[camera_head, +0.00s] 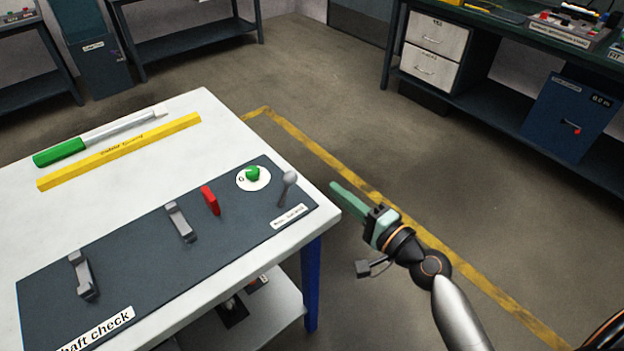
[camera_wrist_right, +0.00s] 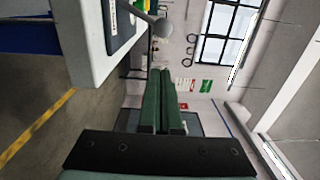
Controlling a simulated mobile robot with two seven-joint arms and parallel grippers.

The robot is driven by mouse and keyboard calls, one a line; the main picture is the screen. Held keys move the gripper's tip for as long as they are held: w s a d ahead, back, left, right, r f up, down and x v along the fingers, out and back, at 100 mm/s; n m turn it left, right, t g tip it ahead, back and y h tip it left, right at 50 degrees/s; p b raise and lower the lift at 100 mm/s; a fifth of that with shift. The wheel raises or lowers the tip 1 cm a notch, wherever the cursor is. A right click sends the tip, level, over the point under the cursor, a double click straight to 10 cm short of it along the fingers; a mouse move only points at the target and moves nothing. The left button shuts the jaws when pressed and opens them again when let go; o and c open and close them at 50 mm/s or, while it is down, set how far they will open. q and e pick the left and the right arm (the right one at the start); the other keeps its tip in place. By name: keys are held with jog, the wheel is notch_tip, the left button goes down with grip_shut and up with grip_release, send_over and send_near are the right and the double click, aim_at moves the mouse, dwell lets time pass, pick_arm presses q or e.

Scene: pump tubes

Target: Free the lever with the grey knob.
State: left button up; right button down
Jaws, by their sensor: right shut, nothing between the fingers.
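The lever with the grey knob (camera_head: 290,177) stands at the right end of a dark panel (camera_head: 141,250) on the white table. Its stem leans, with the knob up and to the right of its foot. The knob also shows at the top of the right wrist view (camera_wrist_right: 162,27), beyond the table edge. My right gripper (camera_head: 334,186) is shut and empty, just off the table's right edge, to the right of the knob and apart from it. Its green fingers lie together in the right wrist view (camera_wrist_right: 160,72). My left gripper is not in view.
A red piece (camera_head: 210,200) and a green knob on a white disc (camera_head: 254,174) sit left of the lever. Two grey brackets (camera_head: 180,222) stand further left. A green-and-white pen-like object (camera_head: 100,137) and a yellow ruler (camera_head: 120,151) lie behind. Open floor lies right.

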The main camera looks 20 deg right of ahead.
aim_at(285, 190)
jog(key=w+a+p, duration=0.1)
jog(key=w+a, duration=0.2)
jog(key=shift+w+a, duration=0.3)
jog(key=shift+a, duration=0.05)
jog(key=shift+w+a, duration=0.25)
jog(key=shift+a, duration=0.2)
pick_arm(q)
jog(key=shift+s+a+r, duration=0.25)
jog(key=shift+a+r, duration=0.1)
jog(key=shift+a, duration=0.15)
pick_arm(e)
jog(key=shift+s+a+r+n, duration=0.1)
jog(key=shift+a+r+n, duration=0.1)
jog(key=shift+n, duration=0.1)
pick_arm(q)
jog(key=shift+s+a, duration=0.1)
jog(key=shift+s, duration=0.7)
